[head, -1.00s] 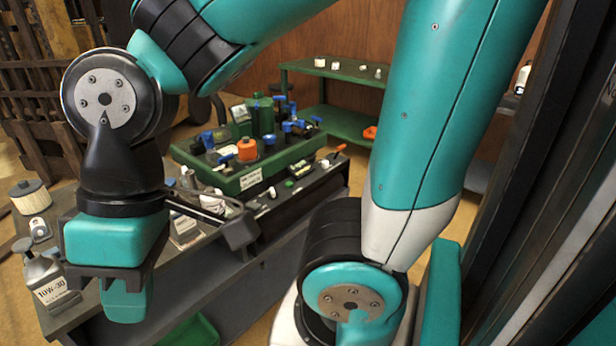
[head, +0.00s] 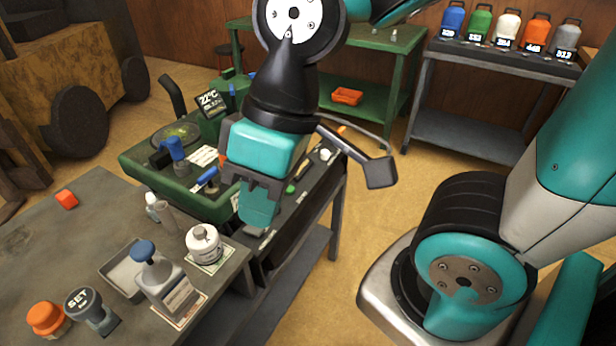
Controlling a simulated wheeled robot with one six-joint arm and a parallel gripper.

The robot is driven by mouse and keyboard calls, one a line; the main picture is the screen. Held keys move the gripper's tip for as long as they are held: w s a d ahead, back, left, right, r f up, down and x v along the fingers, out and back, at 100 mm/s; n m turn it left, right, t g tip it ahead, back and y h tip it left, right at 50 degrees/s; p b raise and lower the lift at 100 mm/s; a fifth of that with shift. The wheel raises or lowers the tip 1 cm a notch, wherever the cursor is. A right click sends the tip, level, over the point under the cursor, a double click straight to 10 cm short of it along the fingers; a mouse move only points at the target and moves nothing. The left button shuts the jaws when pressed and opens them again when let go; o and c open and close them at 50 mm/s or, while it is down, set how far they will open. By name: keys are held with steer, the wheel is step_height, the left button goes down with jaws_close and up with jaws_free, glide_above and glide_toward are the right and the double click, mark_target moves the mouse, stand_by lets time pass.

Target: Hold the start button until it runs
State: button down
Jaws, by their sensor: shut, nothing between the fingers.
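No button marked start can be made out. A green machine or tray (head: 150,178) stands on the bench, with a small display (head: 212,103) reading 22°C and a blue-topped lever or knob (head: 174,148). My gripper (head: 258,208) points down at the right side of this unit, in front of part of it. Its fingers are shut with nothing between them. It hides part of the unit's right end and the bench behind; I cannot tell whether it touches anything.
Coloured bottles (head: 508,30) line a back-right rack. Floor between is clear.

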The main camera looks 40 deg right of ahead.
steer(key=shift+w, duration=0.15)
steer(key=w+f+m+y, duration=0.1)
steer(key=w+f+m, duration=0.1)
steer(key=w+m, duration=0.4)
steer(key=m+t+p, duration=0.3)
steer(key=m+t, duration=0.5)
steer(key=m, duration=1.4)
glide_above(290, 190)
step_height(290, 190, down, 18)
steer(key=shift+f, duration=0.2)
step_height(290, 190, down, 8)
steer(key=b, duration=0.7)
steer(key=shift+f+b, duration=0.3)
